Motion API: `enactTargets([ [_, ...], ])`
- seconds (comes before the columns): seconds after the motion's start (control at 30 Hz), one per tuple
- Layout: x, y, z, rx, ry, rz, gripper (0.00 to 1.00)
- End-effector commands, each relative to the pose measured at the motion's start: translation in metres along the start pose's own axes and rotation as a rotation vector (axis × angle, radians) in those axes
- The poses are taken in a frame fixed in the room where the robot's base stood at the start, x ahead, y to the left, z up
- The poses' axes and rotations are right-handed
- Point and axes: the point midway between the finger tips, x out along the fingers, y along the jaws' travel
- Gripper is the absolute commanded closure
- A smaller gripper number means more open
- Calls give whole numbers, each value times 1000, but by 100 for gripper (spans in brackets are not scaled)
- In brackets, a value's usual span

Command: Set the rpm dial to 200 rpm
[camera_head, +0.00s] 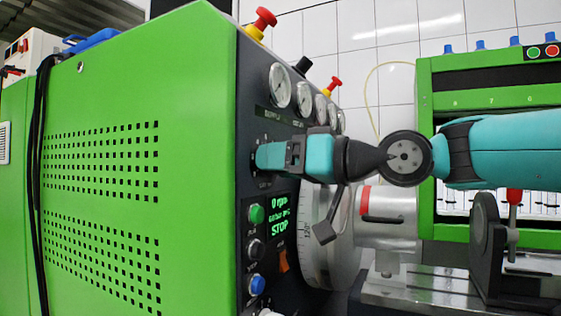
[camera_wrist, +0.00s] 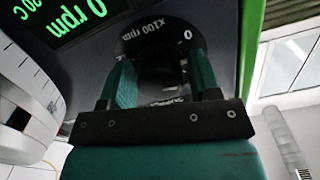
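The rpm dial (camera_wrist: 160,72) is a dark round knob on the panel, marked "x100 rpm" with a "0" on its scale, in the wrist view. My gripper (camera_wrist: 162,70) has its two teal fingers at the panel, one on each side of the knob. I cannot tell whether they press on it. In the head view my gripper (camera_head: 268,156) reaches the dark front panel from the right and hides the dial. The green display (camera_head: 279,216) below reads "0 rpm" and "STOP". It also shows in the wrist view (camera_wrist: 75,20), rotated, with "0 rpm".
Below my gripper are a green button (camera_head: 256,214), a black knob (camera_head: 256,250), a blue button (camera_head: 257,284) and an orange switch (camera_head: 283,260). Gauges (camera_head: 280,86) sit above. A graduated silver wheel (camera_head: 325,235) stands close to the panel's right.

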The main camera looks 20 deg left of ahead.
Motion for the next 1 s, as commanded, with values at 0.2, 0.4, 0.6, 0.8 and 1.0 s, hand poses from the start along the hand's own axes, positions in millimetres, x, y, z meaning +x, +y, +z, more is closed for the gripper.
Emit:
enactTargets([
  [0.2, 0, 0, -1, 0, 3, 0, 30],
  [0.4, 0, 0, -1, -1, 4, 0, 30],
  [0.6, -11, 1, -2, -3, 6, 3, 30],
  [0.8, -52, 2, 0, -1, 6, 6, 30],
  [1.0, -105, 2, 0, -1, 6, 7, 30],
])
